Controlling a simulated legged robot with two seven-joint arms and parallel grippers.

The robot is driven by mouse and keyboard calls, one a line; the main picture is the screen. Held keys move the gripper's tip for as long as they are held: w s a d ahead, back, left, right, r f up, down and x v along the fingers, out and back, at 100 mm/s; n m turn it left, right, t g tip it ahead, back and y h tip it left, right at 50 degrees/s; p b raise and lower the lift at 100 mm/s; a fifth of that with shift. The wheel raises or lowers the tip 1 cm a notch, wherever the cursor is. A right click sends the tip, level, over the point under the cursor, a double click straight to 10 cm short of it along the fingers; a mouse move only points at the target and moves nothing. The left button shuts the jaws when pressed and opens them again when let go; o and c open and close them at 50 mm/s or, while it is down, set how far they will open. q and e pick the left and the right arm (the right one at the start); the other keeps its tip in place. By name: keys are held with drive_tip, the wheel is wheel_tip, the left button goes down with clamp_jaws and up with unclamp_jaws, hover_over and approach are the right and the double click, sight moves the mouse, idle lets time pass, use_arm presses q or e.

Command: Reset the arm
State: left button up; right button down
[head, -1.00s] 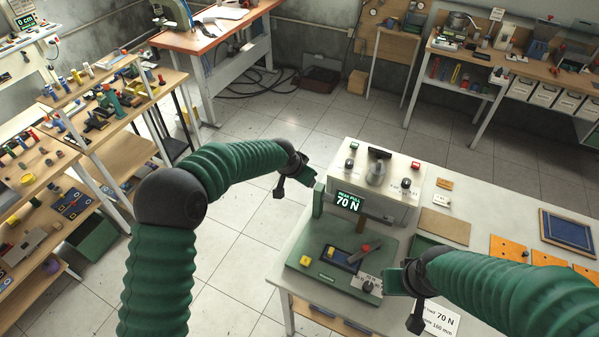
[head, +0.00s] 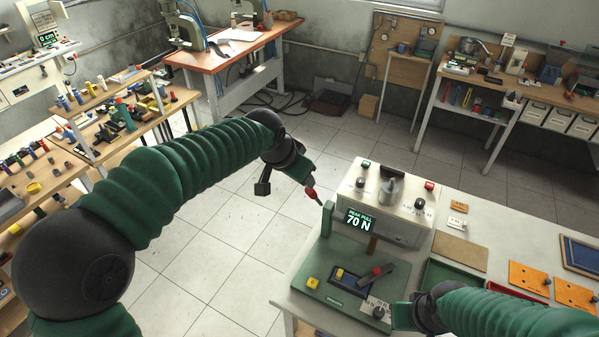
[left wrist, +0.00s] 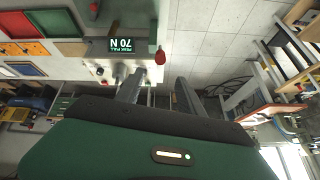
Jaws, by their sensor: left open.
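A grey bench tester (head: 388,205) stands on the white table, its display (head: 361,221) reading "PEAK PULL 70 N". A dark lever ending in a red knob (head: 311,192) sticks out by its green post (head: 327,219). My left gripper (head: 302,172) is at that knob. In the left wrist view the red knob (left wrist: 160,57) shows just beyond and between the spread fingers of my left gripper (left wrist: 159,80); contact cannot be told. A dark bar with a red spot (head: 377,271) lies on the green base plate (head: 335,292). My right gripper (head: 400,316) is beside the plate's front right, its jaws unclear.
A yellow block (head: 312,283) sits on the plate's left. A brown pad (head: 459,251), orange plates (head: 529,279) and a blue-framed tray (head: 581,256) lie to the right. Crowded shelves (head: 110,130) stand at the left. The floor between is clear.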

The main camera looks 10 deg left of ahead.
use_arm(q)
drive_tip(key=s+a+f+n+g+y+b, duration=0.1)
drive_tip(key=s+a+f+n+b, duration=0.2)
drive_tip(key=s+f, duration=1)
drive_tip(key=s+a+f+n+g+y+b, duration=0.1)
drive_tip(key=s+a+f+n+g+b, duration=0.1)
drive_tip(key=s+a+f+b, duration=0.7)
drive_tip(key=s+a+f+n, duration=0.1)
drive_tip(key=s+f, duration=0.3)
drive_tip(key=f, duration=0.3)
drive_tip(key=shift+a+f+n+b, duration=0.25)
drive_tip(key=shift+a+n+b, duration=0.1)
drive_tip(key=shift+n, duration=0.05)
drive_tip(key=shift+s+d, duration=0.1)
drive_tip(key=shift+d, duration=0.05)
